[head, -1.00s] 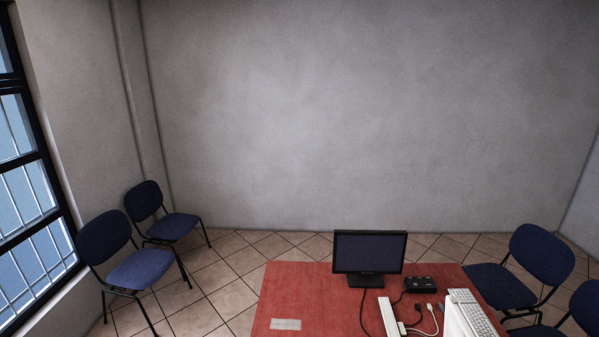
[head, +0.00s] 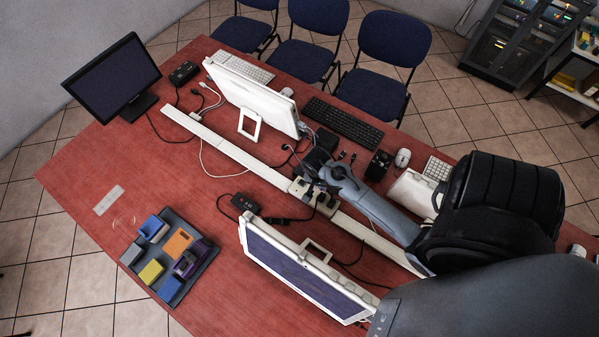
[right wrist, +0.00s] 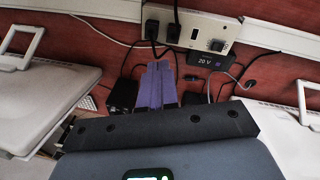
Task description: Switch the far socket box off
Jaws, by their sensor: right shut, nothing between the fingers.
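A beige socket box (head: 325,205) sits on the long white rail across the red table, partly hidden by my right gripper in the head view. In the right wrist view the socket box (right wrist: 207,30) has black plugs at its left and a small round control on its face. My right gripper (head: 318,185) is over the box in the head view. In the right wrist view its purple fingers (right wrist: 158,68) are shut and empty, pointing just below the plugs; contact cannot be told. Whether the rail carries another socket box is unclear. My left gripper is not in view.
White monitors (head: 250,90) and (head: 300,275) stand on both sides of the rail. A black box reading "20 V" (right wrist: 207,60) lies below the socket box. Loose cables surround it. A tray of coloured blocks (head: 170,287) is at the near left.

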